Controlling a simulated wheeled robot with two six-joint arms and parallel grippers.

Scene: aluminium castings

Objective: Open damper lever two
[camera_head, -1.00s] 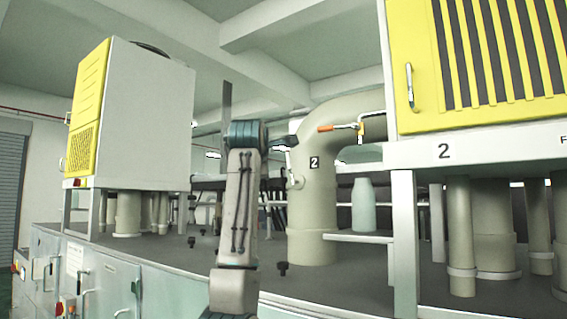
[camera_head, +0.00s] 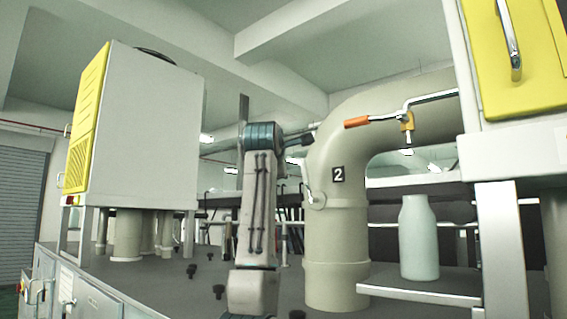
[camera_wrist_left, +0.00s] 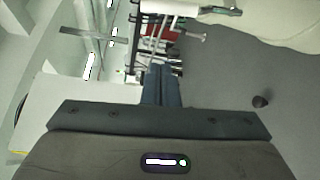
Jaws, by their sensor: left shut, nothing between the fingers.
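The beige bent pipe (camera_head: 336,235) carries a black "2" label and stands right of my left arm. A small pale lever (camera_head: 308,182) with a round pivot sits on the pipe's left side and points upward. In the left wrist view a metal lever (camera_wrist_left: 222,11) shows at the top, beside the beige pipe (camera_wrist_left: 285,20). My left gripper (camera_head: 300,139) is just left of the pipe, above the small lever. Its dark fingers (camera_wrist_left: 160,84) are shut and empty, apart from the lever. My right gripper is out of view.
An orange-handled lever (camera_head: 357,122) on a metal rod is higher up, in front of the bend. A pale bottle (camera_head: 418,240) stands on a shelf right of the pipe. A yellow-doored cabinet (camera_head: 515,60) is at right, a grey-and-yellow one (camera_head: 150,130) at left.

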